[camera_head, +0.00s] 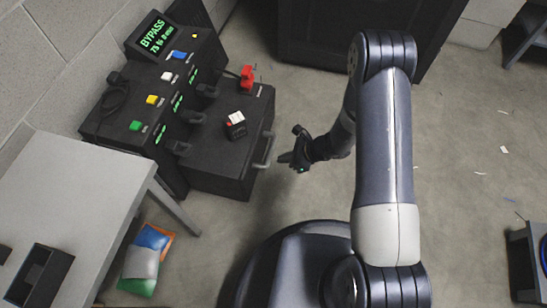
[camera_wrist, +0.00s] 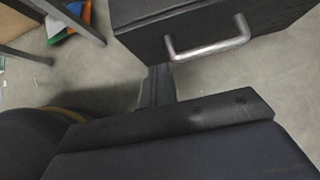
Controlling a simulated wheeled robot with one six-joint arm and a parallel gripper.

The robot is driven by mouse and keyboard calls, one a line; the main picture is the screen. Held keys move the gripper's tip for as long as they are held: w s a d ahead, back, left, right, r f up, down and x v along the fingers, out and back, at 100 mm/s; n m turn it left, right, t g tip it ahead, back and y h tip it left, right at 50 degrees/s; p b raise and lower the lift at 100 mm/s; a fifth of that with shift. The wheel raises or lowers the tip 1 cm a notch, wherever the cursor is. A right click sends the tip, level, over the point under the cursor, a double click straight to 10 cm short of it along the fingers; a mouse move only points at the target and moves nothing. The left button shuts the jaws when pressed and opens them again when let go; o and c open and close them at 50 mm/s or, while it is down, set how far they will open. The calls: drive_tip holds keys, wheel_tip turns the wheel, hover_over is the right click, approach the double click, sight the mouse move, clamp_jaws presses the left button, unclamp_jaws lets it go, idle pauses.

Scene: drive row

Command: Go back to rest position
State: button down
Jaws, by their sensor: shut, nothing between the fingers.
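My gripper (camera_head: 286,159) is at the end of my bent arm, over open floor just right of the black cabinet's drawer. Its fingers are closed with nothing between them. In the wrist view the shut fingers (camera_wrist: 157,85) point at the floor below the drawer's silver handle (camera_wrist: 208,48), apart from it. The drawer (camera_head: 222,176) stands pulled out from the cabinet, and its handle also shows in the head view (camera_head: 264,152).
The cabinet carries a green-lit "BYPASS" display (camera_head: 156,34) and several coloured buttons; a red part (camera_head: 247,77) stands at its right. A grey table (camera_head: 75,190) is at left, with coloured bags (camera_head: 146,262) on the floor beside it. Floor right of my arm is mostly clear, with scraps.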

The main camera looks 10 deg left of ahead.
drive_tip(key=shift+d+r, duration=0.5)
drive_tip(key=shift+d, duration=0.05)
drive_tip(key=b, duration=0.3)
approach(250, 162)
drive_tip(key=x, duration=0.6)
drive_tip(key=shift+a, duration=0.3)
drive_tip(key=shift+d, duration=0.1)
